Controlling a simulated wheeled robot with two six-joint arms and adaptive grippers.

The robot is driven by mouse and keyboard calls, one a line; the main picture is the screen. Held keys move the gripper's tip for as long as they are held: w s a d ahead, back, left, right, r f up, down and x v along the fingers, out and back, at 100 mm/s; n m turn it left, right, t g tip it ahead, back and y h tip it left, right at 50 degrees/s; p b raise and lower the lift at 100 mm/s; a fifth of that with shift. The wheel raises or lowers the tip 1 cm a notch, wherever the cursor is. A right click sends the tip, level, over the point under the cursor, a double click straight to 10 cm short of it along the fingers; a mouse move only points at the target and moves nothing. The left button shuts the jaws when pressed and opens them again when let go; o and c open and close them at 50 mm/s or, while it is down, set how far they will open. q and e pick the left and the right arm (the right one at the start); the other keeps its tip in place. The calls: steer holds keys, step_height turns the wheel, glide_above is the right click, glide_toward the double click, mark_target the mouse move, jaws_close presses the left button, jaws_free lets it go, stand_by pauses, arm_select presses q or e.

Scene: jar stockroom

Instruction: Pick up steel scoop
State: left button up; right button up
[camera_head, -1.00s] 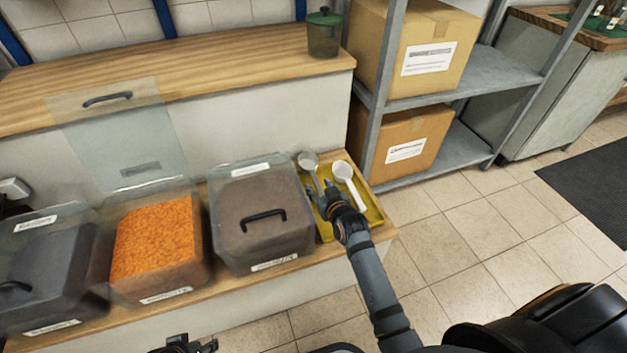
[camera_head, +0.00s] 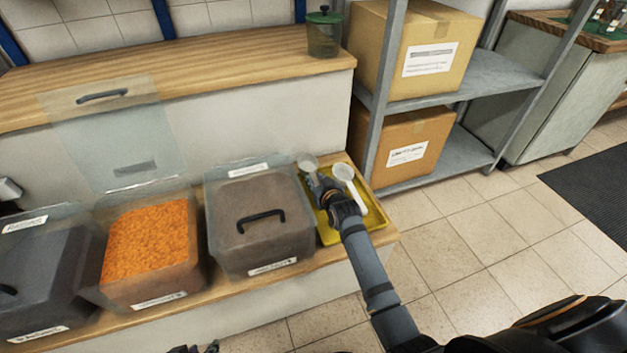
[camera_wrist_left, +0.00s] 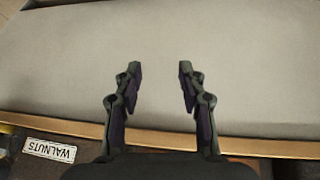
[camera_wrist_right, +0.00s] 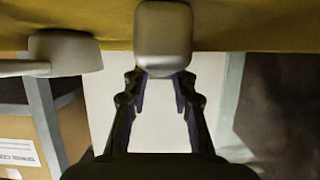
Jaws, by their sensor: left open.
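The steel scoop (camera_head: 308,162) lies on a yellow tray (camera_head: 376,212) at the right end of the low counter. Its bowl shows, and my right gripper hides its handle in the head view. In the right wrist view the steel scoop (camera_wrist_right: 163,38) is a shiny rounded shape just beyond the fingertips.
A white scoop (camera_head: 346,174) lies right of the steel one, close to my right gripper. A lidded brown-filled bin (camera_head: 262,215) stands left of the tray, beside an open bin of orange contents (camera_head: 150,245). A metal shelf (camera_head: 480,85) with boxes stands to the right.

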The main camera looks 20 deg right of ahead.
jaws_close()
